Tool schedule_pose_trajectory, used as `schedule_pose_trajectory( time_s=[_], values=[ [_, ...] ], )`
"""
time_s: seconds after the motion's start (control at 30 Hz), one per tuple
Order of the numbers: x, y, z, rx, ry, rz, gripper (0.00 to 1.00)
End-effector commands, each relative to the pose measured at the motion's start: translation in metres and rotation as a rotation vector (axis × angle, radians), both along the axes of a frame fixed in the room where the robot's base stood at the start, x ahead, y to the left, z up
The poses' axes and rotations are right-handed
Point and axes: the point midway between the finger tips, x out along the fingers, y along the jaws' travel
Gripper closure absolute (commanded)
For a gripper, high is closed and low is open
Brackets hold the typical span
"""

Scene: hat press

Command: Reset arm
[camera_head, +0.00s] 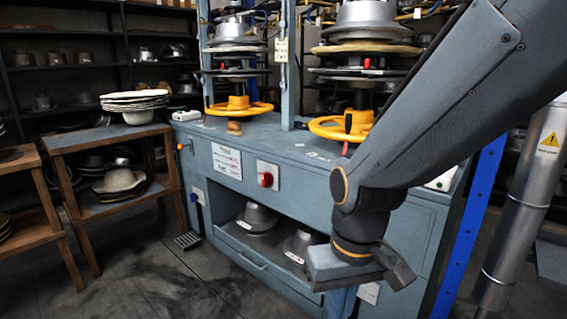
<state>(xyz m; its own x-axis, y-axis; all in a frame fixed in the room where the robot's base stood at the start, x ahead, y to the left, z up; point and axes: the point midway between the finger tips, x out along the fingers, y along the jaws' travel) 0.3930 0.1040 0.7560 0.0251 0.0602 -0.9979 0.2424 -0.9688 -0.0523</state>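My gripper (362,272) hangs at the lower right, in front of the blue-grey hat press (275,150). My arm comes in from the upper right, bends at a joint and points down. The fingers are seen from above and behind, so I cannot tell whether they are open or shut. No object shows in or beside the gripper.
The press has yellow handwheels (238,109), a red knob (266,179) and a lower shelf holding metal hat forms (258,217). A wooden stand (108,137) with stacked hats (134,101) is left. A metal pipe (522,205) stands right. Floor (150,265) at lower left is clear.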

Motion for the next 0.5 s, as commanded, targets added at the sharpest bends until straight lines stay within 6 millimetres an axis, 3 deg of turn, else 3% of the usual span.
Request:
schedule_pose_trajectory(
  time_s=[0.03,0.5],
  values=[
    [-0.003,-0.008,0.018,-0.005,0.004,-0.022,1.0],
    [-0.016,-0.075,0.1,-0.041,0.025,-0.187,1.0]
  ],
)
